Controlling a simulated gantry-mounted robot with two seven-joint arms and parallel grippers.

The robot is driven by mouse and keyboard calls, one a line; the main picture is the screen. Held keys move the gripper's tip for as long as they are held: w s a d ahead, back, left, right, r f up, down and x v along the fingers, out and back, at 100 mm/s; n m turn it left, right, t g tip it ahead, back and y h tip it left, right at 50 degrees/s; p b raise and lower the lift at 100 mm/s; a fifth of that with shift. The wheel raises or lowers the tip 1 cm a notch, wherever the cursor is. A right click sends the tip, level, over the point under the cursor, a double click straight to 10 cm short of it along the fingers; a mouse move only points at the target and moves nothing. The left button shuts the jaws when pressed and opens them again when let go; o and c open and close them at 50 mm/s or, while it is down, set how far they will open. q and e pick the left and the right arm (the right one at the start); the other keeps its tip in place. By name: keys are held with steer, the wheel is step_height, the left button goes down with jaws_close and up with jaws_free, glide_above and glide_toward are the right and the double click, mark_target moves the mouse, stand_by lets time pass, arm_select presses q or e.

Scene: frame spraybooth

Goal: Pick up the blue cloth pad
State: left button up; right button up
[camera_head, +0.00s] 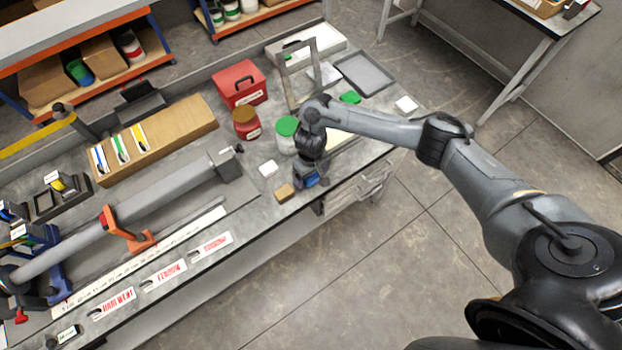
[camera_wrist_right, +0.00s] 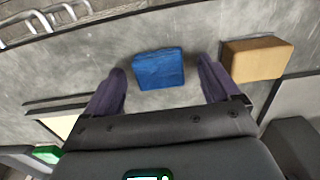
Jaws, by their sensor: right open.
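The blue cloth pad (camera_wrist_right: 158,68) lies on the grey bench top. In the wrist view it sits between the two fingertips of my right gripper (camera_wrist_right: 161,77), with a gap on each side. In the head view my right gripper (camera_head: 311,178) points down over the bench near its front edge. It is open, and part of the blue pad (camera_head: 312,181) shows at its fingers. I cannot tell how far the tips are above the bench. My left gripper is not in view.
A tan block (camera_head: 284,193) lies close to the left of the gripper, and a white block (camera_head: 268,168) lies behind it. A green-lidded jar (camera_head: 287,134) and a red jar (camera_head: 246,123) stand behind. A metal frame (camera_head: 299,70) stands farther back.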

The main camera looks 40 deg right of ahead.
steer(key=shift+c, duration=0.3)
steer(key=c, duration=1.1)
steer(key=shift+o, duration=0.2)
steer(key=shift+r, duration=0.8)
step_height(320, 180, up, 3)
steer(key=shift+p, duration=1.05)
steer(key=s+a+r+p, duration=0.1)
steer(key=s+r+p, duration=0.1)
steer(key=s, duration=0.3)
steer(key=s+a+r+p, duration=0.1)
steer(key=s+r+p, duration=0.1)
steer(key=s+r, duration=0.2)
steer(key=shift+s+a+r, duration=0.15)
steer(key=shift+s+a, duration=0.1)
steer(key=shift+s, duration=0.95)
